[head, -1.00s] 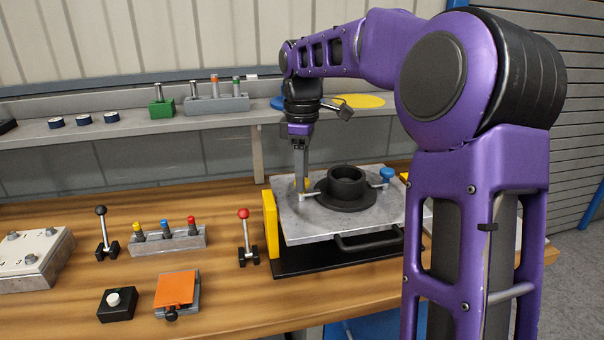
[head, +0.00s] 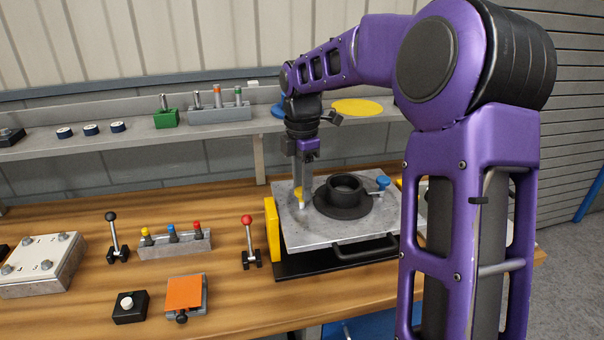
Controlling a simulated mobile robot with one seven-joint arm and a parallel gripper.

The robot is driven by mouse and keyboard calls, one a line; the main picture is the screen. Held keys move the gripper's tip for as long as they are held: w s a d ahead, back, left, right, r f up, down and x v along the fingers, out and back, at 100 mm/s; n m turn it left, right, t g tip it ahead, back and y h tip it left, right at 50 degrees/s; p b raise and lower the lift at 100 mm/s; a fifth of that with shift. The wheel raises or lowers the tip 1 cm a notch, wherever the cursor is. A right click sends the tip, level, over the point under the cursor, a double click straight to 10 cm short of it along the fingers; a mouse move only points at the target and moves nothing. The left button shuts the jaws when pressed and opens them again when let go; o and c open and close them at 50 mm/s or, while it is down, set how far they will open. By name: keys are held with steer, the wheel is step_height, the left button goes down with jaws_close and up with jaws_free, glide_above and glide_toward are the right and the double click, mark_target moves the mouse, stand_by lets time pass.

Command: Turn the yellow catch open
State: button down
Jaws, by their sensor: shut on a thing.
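A grey metal pallet (head: 290,233) carries a black round clutch hub (head: 344,205). The yellow catch (head: 298,193) is at the pallet's left, beside the hub and mostly hidden behind my fingers. My gripper (head: 302,203) points down at the catch and is shut on it. No bar of the catch shows reaching to the hub. The blue catch (head: 383,182) stands at the pallet's right, with its silver bar pointing to the hub.
A yellow plate (head: 271,230) stands at the pallet's left edge, and a black handle (head: 365,247) is at its front. A red-knobbed lever (head: 248,240) stands to the left. A shelf (head: 190,130) runs behind. My arm hides the right side.

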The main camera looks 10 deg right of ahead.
steer(key=n, duration=0.5)
steer(key=shift+n, duration=0.3)
steer(key=n, duration=0.5)
stand_by(0.4)
steer(key=shift+c, duration=2.2)
jaws_free()
step_height(320, 180, up, 18)
steer(key=shift+f, duration=0.25)
